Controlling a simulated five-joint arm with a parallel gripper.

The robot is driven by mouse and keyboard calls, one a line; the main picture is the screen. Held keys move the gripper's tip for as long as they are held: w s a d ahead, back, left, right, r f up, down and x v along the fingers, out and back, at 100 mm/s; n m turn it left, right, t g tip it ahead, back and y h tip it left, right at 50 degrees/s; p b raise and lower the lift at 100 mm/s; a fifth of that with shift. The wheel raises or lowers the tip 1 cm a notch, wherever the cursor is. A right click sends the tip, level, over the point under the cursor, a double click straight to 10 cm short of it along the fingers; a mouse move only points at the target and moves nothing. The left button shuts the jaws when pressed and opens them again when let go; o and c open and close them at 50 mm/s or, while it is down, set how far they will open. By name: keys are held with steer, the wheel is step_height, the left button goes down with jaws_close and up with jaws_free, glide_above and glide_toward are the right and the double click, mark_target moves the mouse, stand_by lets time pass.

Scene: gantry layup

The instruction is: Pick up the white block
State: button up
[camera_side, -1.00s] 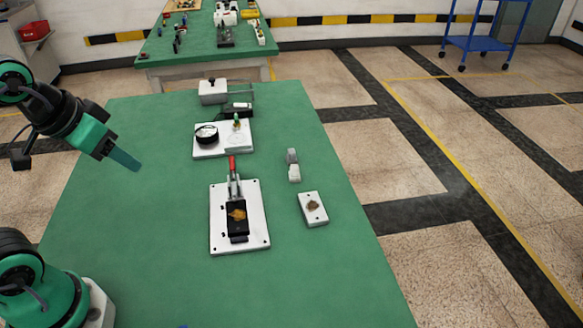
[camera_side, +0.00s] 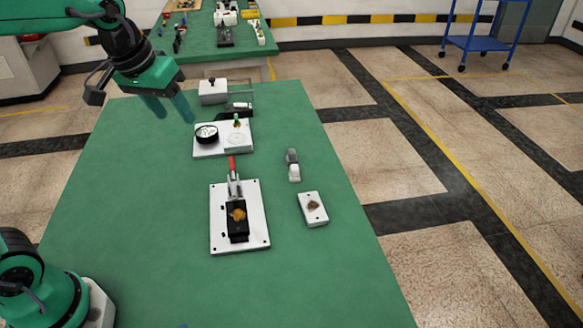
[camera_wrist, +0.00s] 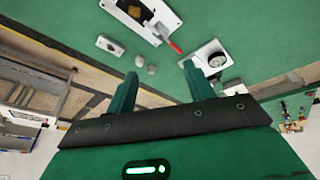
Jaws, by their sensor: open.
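The small white block (camera_side: 294,173) stands on the green table, right of the middle, just in front of a small grey block (camera_side: 291,156). The white block (camera_wrist: 140,61) also shows in the wrist view, beyond my fingers. My gripper (camera_side: 170,108) is open and empty, high over the back left part of the table, well to the left of the white block. In the wrist view, my gripper's (camera_wrist: 160,75) two fingers are spread with nothing between them.
A toggle clamp with a red handle (camera_side: 231,163) is on a white base plate (camera_side: 220,240) left of the block. A small white plate (camera_side: 313,208) lies in front of it. A white board with a round dial (camera_side: 206,133) and a lidded box (camera_side: 212,91) stand behind.

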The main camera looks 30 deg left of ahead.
steer(key=w+d+f+n+g, duration=0.1)
steer(key=w+d+f+n, duration=0.1)
steer(key=w, duration=0.7)
steer(key=n+g, duration=0.3)
steer(key=n, duration=0.1)
glide_above(295, 167)
steer(key=f, duration=1.7)
steer(key=shift+s+a+f, duration=0.1)
steer(key=shift+a+f, duration=0.05)
steer(key=shift+a, duration=0.05)
steer(key=shift+d+f, duration=0.15)
steer(key=shift+f, duration=1.5)
steer(key=shift+f, duration=0.15)
steer(key=shift+f, duration=2.45)
steer(key=shift+c, duration=0.2)
steer(key=c, duration=1)
